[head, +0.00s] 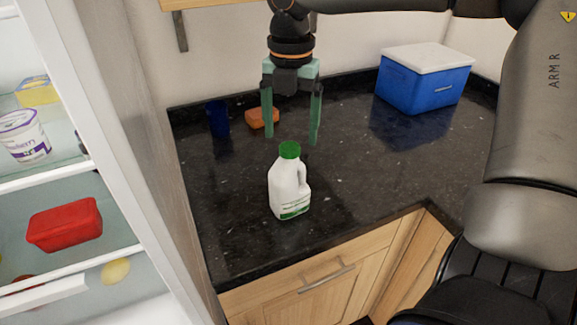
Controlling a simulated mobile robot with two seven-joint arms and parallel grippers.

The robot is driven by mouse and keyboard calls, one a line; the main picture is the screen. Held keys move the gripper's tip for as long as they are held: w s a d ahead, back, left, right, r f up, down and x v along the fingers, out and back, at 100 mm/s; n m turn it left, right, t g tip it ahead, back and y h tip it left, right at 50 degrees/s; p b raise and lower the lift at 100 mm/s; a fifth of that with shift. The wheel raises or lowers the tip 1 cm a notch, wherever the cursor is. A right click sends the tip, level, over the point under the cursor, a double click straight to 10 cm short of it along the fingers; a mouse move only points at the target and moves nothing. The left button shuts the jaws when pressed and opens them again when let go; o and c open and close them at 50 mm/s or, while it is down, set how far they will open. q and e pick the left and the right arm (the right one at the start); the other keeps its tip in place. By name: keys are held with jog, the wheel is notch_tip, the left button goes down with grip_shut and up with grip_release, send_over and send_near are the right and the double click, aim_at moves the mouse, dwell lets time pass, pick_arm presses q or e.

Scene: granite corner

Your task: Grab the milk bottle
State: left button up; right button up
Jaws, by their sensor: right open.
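The milk bottle (287,190) is white with a green cap and a green band near its base, with a handle on its right side. It stands upright on the dark granite counter (350,170), near the front edge. My right gripper (291,140) points down with its two green fingers apart. It is empty. In the head view its fingertips show just above the bottle's cap, one to each side; how far they are from the bottle in depth I cannot tell. My left gripper is not in view.
A blue cooler box (415,88) with a white lid stands at the back right. An orange block (262,118) and a blue cup (217,119) are behind the bottle. An open fridge (130,235) with a red container (64,225) is at the left. A shelf edge is above.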

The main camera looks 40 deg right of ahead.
aim_at(289, 147)
notch_tip(289, 147, down, 4)
jog(key=shift+w+r, duration=0.1)
jog(key=shift+r, duration=0.1)
grip_shut()
dwell(0.6)
jog(key=shift+r, duration=0.1)
